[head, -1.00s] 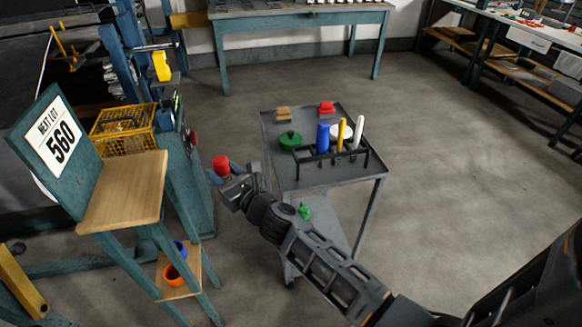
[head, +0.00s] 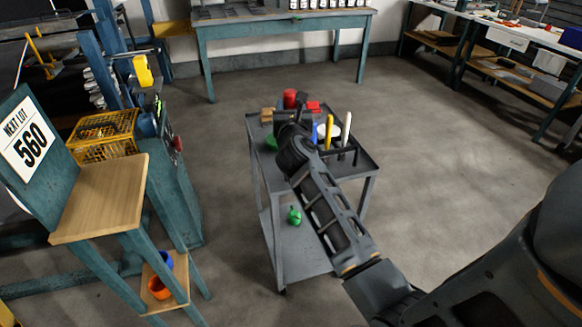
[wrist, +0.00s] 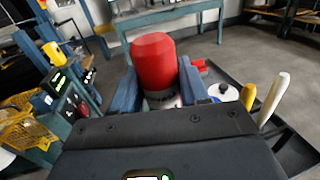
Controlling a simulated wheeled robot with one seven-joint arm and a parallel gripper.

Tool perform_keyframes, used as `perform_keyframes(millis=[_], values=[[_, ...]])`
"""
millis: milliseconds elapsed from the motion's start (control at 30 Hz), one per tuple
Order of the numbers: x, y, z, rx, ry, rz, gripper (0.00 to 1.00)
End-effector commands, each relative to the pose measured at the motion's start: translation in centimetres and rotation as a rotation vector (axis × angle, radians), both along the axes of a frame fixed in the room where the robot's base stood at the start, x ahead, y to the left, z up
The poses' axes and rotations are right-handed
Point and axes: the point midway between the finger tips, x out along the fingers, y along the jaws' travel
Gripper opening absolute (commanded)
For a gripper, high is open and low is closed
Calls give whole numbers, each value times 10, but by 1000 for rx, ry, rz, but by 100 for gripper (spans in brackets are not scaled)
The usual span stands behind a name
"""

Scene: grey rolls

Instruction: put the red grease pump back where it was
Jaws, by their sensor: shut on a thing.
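In the head view the pump (head: 290,98) shows over the far left part of the grey cart (head: 284,183). My wrist hides its lower part and the fingers there. I cannot tell whether its base touches the cart top.
A red block (head: 313,106), a tan block (head: 267,115) and a partly hidden green item (head: 271,143) are close by on the cart. A rack holds yellow (head: 329,131) and white (head: 346,128) handles. A wooden-topped stand (head: 104,200) is at left.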

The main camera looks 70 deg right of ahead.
Motion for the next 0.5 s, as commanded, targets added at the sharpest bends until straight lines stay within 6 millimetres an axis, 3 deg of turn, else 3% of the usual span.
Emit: perform_keyframes(millis=[233, 500], values=[[-1, -2, -44, 0, 2, -7, 14], [-1, -1, -68, -1, 2, -6, 14]])
